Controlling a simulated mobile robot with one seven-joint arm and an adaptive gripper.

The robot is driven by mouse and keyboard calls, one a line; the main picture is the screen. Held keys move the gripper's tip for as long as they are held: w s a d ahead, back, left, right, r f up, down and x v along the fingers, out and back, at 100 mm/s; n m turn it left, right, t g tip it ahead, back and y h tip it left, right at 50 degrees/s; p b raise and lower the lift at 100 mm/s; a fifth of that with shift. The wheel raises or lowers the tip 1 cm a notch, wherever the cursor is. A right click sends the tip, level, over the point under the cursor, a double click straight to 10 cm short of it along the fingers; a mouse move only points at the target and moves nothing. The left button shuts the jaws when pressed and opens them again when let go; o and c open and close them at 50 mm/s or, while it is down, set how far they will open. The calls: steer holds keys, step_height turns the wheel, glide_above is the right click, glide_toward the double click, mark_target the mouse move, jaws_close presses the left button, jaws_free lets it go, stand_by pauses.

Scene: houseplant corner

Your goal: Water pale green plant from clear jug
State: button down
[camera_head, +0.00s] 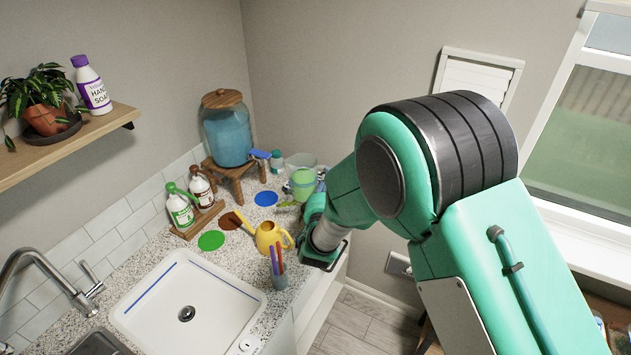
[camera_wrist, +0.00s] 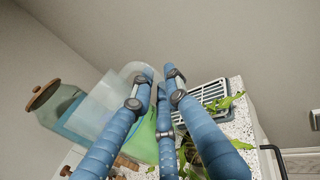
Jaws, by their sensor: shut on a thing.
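My gripper (camera_wrist: 160,80) has its blue fingers closed on the clear jug (camera_wrist: 122,88), which stands out as a see-through wall at their left in the wrist view. The jug (camera_head: 302,160) also shows in the head view, just past my arm, at the back right of the counter. A pale green shape (camera_head: 303,183) shows at the jug; I cannot tell whether it is in, behind or in front of it. Plant leaves (camera_wrist: 205,150) lie below and right of the fingers in the wrist view. My arm hides most of the gripper in the head view.
A blue-filled dispenser (camera_head: 227,135) stands on a wooden stand at the back. A yellow watering can (camera_head: 270,238), a pen cup (camera_head: 279,277) and two bottles (camera_head: 180,208) stand around the sink (camera_head: 165,325). A grey slatted tray (camera_wrist: 212,92) lies beyond the leaves.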

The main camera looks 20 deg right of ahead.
steer(key=s+d+f+m+g+h+b, duration=0.2)
steer(key=s+d+f+m+h+b, duration=0.1)
steer(key=s+d+b, duration=0.5)
steer(key=d+f+h+b, duration=0.1)
steer(key=d+b, duration=0.1)
steer(key=d, duration=0.2)
steer(key=shift+d+g, duration=0.3)
steer(key=shift+d, duration=0.05)
steer(key=shift+a, duration=0.15)
steer(key=shift+n, duration=0.5)
steer(key=w+a+f, duration=0.1)
steer(key=w+a+f+b, duration=0.1)
steer(key=a, duration=0.1)
steer(key=shift+w+a+f, duration=0.1)
steer(key=shift+w+f, duration=0.15)
steer(key=shift+w, duration=0.15)
steer(key=shift+r+n+p, duration=0.4)
steer(key=shift+r+p, duration=0.05)
stand_by(0.4)
steer(key=shift+s+r+n+p, duration=0.15)
steer(key=shift+r+n+p, duration=1.3)
steer(key=shift+p, duration=1)
stand_by(1.8)
